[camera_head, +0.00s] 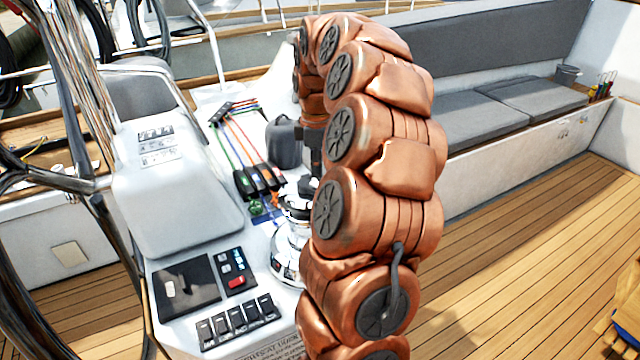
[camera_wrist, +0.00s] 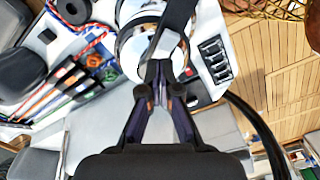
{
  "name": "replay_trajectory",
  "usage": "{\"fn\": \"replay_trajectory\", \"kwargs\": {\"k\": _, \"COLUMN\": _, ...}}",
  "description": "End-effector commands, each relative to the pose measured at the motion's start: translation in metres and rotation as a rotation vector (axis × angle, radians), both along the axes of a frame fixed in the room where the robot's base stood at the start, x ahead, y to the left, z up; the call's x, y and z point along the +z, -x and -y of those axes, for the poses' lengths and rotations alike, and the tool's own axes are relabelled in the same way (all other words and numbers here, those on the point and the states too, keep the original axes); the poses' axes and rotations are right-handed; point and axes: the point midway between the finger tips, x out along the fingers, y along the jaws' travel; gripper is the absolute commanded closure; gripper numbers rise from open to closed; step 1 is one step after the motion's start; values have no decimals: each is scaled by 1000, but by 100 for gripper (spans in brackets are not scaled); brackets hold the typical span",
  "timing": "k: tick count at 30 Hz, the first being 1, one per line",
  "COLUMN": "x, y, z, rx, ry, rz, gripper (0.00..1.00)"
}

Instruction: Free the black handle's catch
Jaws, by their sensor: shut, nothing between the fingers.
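Black clutch handles (camera_head: 257,178) sit side by side on the white console, with coloured ropes leading into them and green and blue markings at their near ends. They also show at the left of the wrist view (camera_wrist: 65,75). I cannot tell which one is the task's handle, and its catch is too small to make out. My gripper (camera_wrist: 165,72) is shut and empty, over the shiny winch (camera_head: 290,235) and to the right of the clutches in the wrist view. A dark bar (camera_wrist: 178,25) crosses the winch beyond the fingertips; whether they touch it is unclear. In the head view my arm hides most of the gripper.
A switch panel (camera_head: 236,272) and a row of black switches (camera_head: 238,322) lie on the console's near end. Metal rails and a wheel rim are at the left. Grey bench cushions (camera_head: 470,120) stand behind. The wooden deck (camera_head: 510,250) at right is largely clear.

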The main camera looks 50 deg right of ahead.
Motion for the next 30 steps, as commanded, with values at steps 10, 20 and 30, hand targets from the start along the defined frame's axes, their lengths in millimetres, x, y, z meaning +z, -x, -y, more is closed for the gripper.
{"fn": "replay_trajectory", "kwargs": {"k": 10, "x": 24, "y": 0, "z": 0, "rx": 0, "ry": -1, "rz": -1, "gripper": 100}}
{"fn": "replay_trajectory", "kwargs": {"k": 20, "x": 46, "y": -1, "z": 0, "rx": 0, "ry": 1, "rz": 2, "gripper": 100}}
{"fn": "replay_trajectory", "kwargs": {"k": 30, "x": 50, "y": 0, "z": 0, "rx": 0, "ry": -1, "rz": -1, "gripper": 100}}
